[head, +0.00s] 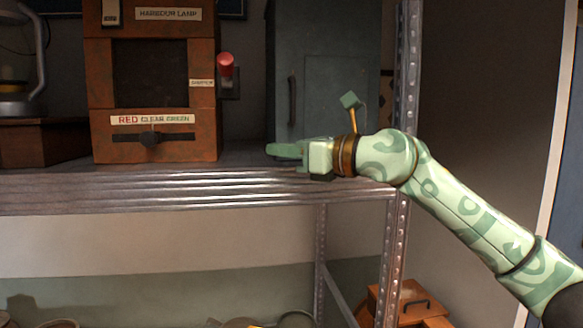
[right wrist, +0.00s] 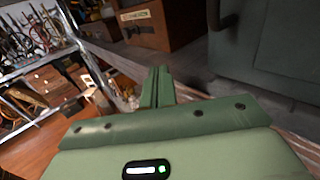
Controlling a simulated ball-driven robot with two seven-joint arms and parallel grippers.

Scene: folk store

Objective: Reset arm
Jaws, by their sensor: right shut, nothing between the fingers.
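My right arm comes in from the right in the head view, patterned in light and dark green. My right gripper (head: 285,151) points left, level with the shelf's front edge, in front of the grey cabinet. In the right wrist view its two fingers (right wrist: 157,88) lie together, shut with nothing between them. My left gripper is not in view.
A metal shelf (head: 180,188) runs across the view, with a perforated upright (head: 410,70) behind my right wrist. On it stand a rusty lamp box (head: 100,90) with a red knob (head: 225,65) beside it, a grey cabinet (head: 340,70) and a lantern (head: 20,70). An orange box (head: 405,300) sits below.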

